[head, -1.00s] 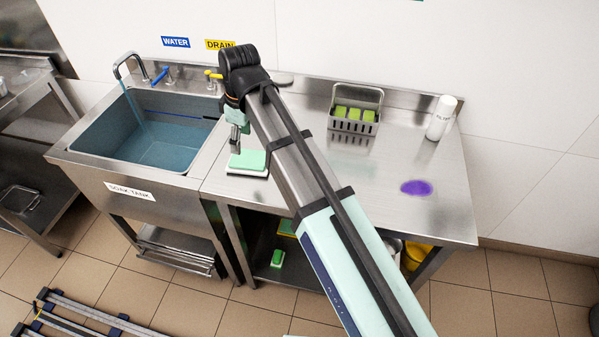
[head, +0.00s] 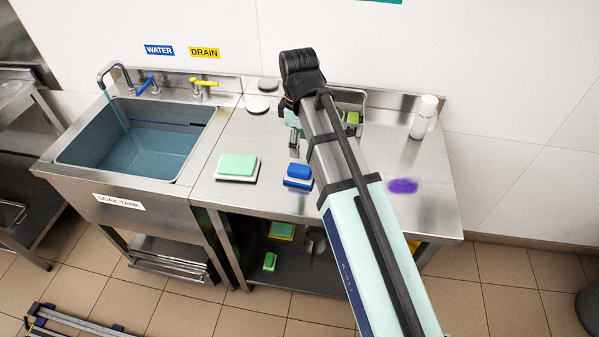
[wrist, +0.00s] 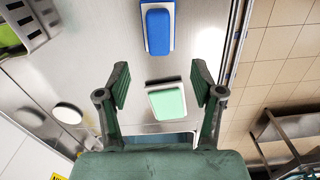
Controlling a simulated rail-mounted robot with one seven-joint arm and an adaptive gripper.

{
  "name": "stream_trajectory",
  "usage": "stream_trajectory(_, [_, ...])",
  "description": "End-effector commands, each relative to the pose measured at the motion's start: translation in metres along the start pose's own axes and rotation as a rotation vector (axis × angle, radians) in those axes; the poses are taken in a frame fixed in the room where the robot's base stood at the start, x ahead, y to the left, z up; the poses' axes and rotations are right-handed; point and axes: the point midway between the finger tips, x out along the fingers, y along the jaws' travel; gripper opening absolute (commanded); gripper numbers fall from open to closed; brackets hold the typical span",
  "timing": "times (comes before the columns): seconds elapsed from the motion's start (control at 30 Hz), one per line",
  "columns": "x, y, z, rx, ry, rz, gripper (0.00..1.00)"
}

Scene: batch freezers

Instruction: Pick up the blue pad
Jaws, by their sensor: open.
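The blue pad (head: 298,171) lies on a white base on the steel counter, right of the green pad (head: 237,165) on its own white base. In the wrist view the blue pad (wrist: 158,31) is at the top centre, beyond my open fingers. The green pad (wrist: 167,101) shows between the fingers in that view, below them on the counter. My gripper (wrist: 160,85) is open and empty. In the head view my gripper (head: 293,140) hangs above the counter, just behind the blue pad, partly hidden by my arm.
The soak tank (head: 70,158) with water is at the left. A grey caddy (head: 360,98) with green sponges stands at the back, partly behind my arm. A white bottle (head: 423,117) and a purple patch (head: 403,186) are at the right.

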Motion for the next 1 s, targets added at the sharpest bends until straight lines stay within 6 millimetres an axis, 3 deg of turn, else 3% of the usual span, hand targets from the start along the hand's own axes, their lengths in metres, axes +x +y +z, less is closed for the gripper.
stream_trajectory(0.3, [0.044,-0.001,0.0,0.0,-0.001,-0.002,0.67])
stream_trajectory(0.77, [0.068,0.0,0.001,0.0,-0.001,-0.002,0.67])
stream_trajectory(1.0, [0.093,0.001,0.003,0.0,-0.001,-0.002,0.67])
